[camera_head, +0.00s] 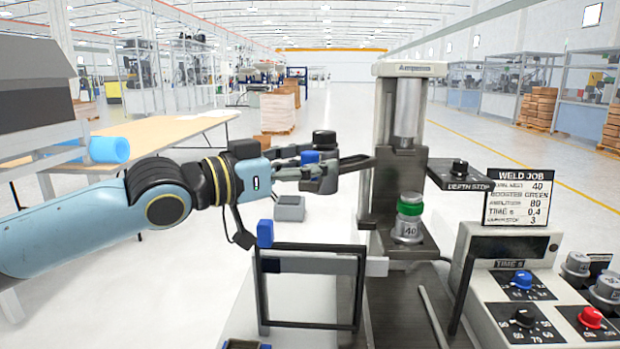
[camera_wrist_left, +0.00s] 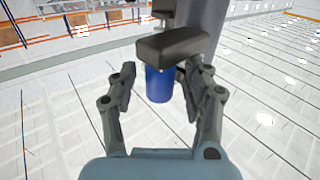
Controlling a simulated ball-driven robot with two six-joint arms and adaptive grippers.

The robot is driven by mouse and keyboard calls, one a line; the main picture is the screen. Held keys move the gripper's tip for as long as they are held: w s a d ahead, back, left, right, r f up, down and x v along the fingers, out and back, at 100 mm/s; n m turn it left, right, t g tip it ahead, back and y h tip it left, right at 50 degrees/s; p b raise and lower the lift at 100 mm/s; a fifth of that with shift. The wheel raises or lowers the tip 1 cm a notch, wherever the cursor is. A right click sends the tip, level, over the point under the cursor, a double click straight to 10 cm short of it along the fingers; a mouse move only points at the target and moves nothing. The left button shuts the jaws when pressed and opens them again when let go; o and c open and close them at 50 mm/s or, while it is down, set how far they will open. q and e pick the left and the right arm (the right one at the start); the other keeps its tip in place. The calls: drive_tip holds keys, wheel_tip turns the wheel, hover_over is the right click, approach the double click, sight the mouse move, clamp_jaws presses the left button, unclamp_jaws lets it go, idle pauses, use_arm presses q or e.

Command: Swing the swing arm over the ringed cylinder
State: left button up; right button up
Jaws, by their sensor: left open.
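The ringed cylinder (camera_head: 409,222), grey with a green band and marked 40, stands upright on the base of the press (camera_head: 388,150), below its silver ram. What looks like the swing arm (camera_head: 357,163) is a dark bar at the left of the press column. A blue handle (camera_head: 311,157) shows among my left gripper's fingers. In the left wrist view the blue handle (camera_wrist_left: 159,84) hangs under a dark block (camera_wrist_left: 172,46). My left gripper (camera_head: 318,166) is open, its fingers on either side of the handle with gaps. My right gripper is out of view.
A dark frame (camera_head: 310,326) stands in front of the press at lower left. A small grey box (camera_head: 289,208) lies beyond it. A control panel (camera_head: 540,290) with coloured knobs and a weld job card (camera_head: 516,200) are at right. A table (camera_head: 150,130) stands behind my left arm.

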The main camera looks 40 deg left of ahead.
use_arm(q)
clamp_jaws()
drive_tip(key=shift+w, duration=0.1)
idle(0.3)
